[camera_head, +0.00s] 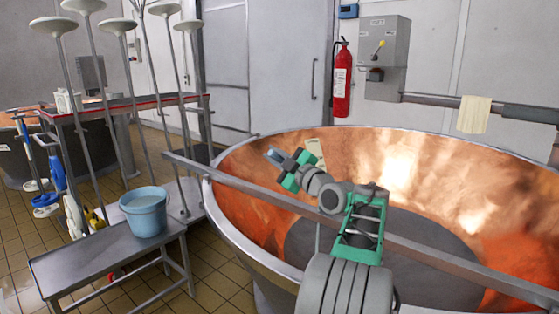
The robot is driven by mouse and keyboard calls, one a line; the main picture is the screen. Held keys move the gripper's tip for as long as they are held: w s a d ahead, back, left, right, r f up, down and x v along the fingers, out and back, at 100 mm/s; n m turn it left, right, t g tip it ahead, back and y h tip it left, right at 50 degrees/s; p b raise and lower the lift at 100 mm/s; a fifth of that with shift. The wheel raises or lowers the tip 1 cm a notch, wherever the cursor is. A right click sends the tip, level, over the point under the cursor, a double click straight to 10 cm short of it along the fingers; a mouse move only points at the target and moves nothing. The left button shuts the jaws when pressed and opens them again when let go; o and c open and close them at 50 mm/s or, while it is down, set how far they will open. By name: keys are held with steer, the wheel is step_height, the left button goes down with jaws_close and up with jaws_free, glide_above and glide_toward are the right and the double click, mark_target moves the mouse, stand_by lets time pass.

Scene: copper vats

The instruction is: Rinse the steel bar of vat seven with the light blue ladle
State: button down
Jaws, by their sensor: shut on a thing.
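The steel bar (240,186) lies across the large copper vat (395,160), from the left rim toward the lower right. My gripper (279,158) is over the left part of the vat, beyond the bar. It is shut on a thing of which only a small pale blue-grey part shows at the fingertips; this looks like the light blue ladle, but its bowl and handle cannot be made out. My arm crosses in front of the bar and hides part of it. A light blue bucket (143,213) stands upright on the bench at left, with what looks like liquid inside.
The low metal bench (85,262) stands left of the vat. Behind it is a rack (120,104) with several long-handled discs. A red fire extinguisher (342,80) and a grey box (385,55) are on the back wall. A pale cloth (475,114) hangs on a rail at right.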

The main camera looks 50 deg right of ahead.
steer(key=a+f+n+y+b, duration=0.1)
steer(key=a+f+n+b, duration=0.2)
steer(key=f+n+b, duration=0.2)
steer(key=a+f+n+y+b, duration=0.1)
steer(key=a+f+n+b, duration=0.3)
steer(key=f+b, duration=0.6)
steer(key=shift+a+f+n+t+y+b, duration=0.35)
steer(key=shift+n+b, duration=0.2)
steer(key=shift+n, duration=0.35)
